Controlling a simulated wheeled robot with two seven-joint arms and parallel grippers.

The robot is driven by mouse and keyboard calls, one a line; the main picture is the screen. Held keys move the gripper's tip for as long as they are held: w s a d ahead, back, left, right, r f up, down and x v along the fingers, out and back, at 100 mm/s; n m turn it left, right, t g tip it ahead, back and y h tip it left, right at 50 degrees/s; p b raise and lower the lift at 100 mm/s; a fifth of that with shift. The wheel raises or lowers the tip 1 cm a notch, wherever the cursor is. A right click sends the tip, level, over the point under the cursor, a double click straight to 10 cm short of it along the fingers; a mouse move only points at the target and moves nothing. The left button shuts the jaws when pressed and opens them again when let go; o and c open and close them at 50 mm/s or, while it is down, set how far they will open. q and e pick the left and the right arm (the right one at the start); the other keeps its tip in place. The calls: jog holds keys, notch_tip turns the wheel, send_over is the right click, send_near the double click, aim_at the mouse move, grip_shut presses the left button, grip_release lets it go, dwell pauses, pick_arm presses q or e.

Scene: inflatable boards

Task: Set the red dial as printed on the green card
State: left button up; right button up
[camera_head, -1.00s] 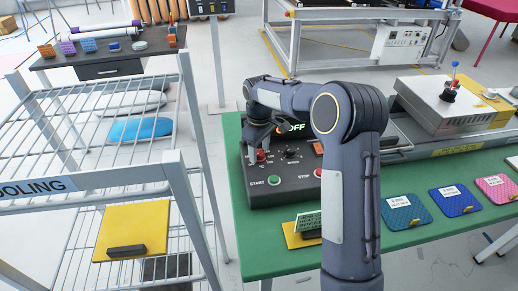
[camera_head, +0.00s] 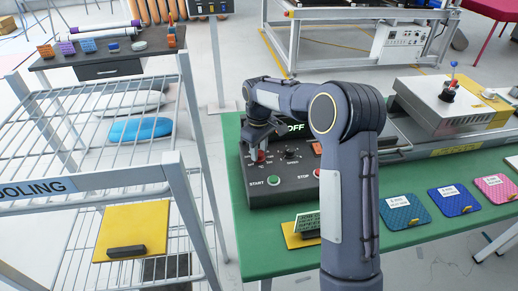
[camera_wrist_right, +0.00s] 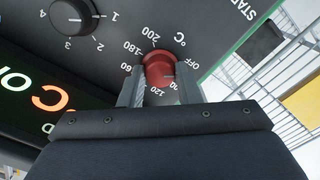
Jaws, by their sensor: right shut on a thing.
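The red dial (camera_wrist_right: 160,70) is on the dark control box (camera_head: 250,190), ringed by printed numbers and OFF. My right gripper (camera_head: 258,158) is over it from above; in the right wrist view its fingers (camera_wrist_right: 160,88) stand on both sides of the dial and are closed on it. The dial also shows small in the head view (camera_head: 261,156). The green card (camera_head: 308,222) stands in a holder on a yellow base in front of the box; its print is too small to read. My left gripper is not in view.
A black dial (camera_wrist_right: 74,16) numbered 1 to 4 sits beside the red one. START (camera_head: 273,180) and STOP (camera_head: 317,173) buttons are on the box front. A wire rack (camera_head: 100,180) stands close on the left.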

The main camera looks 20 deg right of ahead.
jog(key=m+p, duration=0.1)
jog(key=m, duration=0.5)
jog(key=shift+r, duration=0.15)
jog(key=m+p, duration=0.1)
jog(key=m, duration=0.4)
jog(key=m+p, duration=0.1)
jog(key=m, duration=0.4)
jog(key=shift+w+m, duration=0.1)
jog(key=shift+m, duration=0.3)
jog(key=m+p, duration=0.2)
jog(key=m, duration=0.3)
jog(key=shift+m, duration=0.3)
jog(key=m+p, duration=0.1)
jog(key=m, duration=0.3)
jog(key=shift+m, duration=0.3)
jog(key=m+p, duration=0.2)
jog(key=m, duration=0.3)
jog(key=m+p, duration=0.2)
jog(key=m, duration=0.3)
jog(key=shift+m+p, duration=0.3)
jog(key=shift+m, duration=0.1)
jog(key=m+p, duration=0.1)
jog(key=m, duration=0.3)
jog(key=shift+m+p, duration=0.4)
jog(key=shift+m, duration=0.3)
